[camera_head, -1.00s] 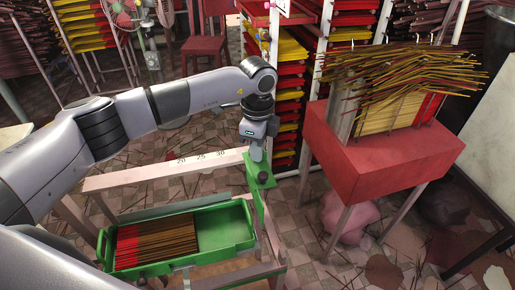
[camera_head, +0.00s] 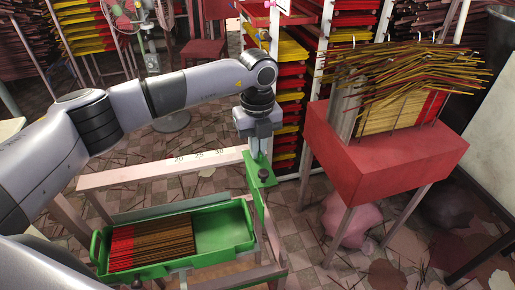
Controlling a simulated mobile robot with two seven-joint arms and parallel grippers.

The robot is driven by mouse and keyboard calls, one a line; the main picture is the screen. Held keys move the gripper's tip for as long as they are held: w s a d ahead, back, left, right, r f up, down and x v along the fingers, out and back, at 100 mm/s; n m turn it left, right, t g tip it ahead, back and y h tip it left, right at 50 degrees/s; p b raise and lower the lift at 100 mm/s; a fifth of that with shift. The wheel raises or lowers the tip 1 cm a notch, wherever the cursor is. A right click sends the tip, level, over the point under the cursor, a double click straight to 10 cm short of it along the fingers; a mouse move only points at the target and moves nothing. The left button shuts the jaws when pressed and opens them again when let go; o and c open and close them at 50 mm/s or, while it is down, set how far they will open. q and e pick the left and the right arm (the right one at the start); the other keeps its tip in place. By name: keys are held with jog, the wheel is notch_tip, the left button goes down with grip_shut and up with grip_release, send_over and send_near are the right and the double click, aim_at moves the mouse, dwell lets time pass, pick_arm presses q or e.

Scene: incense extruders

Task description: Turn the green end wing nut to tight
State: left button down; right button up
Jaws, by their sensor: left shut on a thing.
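My left gripper (camera_head: 259,156) points down from the arm that comes in from the left. It is shut at the green end bracket (camera_head: 262,184), on the right end of the pale wooden rail. The green end wing nut is between or behind its fingers and is mostly hidden, so its wings and their angle cannot be made out. A small dark knob (camera_head: 263,174) shows on the bracket just below the fingertips. My right gripper is not in view.
A green tray (camera_head: 222,235) with red-ended brown sticks sits below the rail (camera_head: 150,172), marked 20, 25, 30. A red stand (camera_head: 390,155) with a stack of sticks is at the right. Drying racks (camera_head: 290,95) stand close behind the gripper.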

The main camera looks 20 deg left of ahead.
pick_arm(q)
jog(key=m+b, duration=0.1)
jog(key=m, duration=0.3)
jog(key=shift+m, duration=0.3)
jog(key=m+b, duration=0.1)
jog(key=m, duration=0.2)
jog(key=shift+m, duration=0.4)
jog(key=m+b, duration=0.1)
jog(key=m, duration=0.2)
jog(key=shift+m, duration=0.3)
jog(key=shift+m+b, duration=0.3)
jog(key=shift+m, duration=2.1)
jog(key=c, duration=1.3)
grip_release()
jog(key=shift+o, duration=0.2)
jog(key=shift+r, duration=0.1)
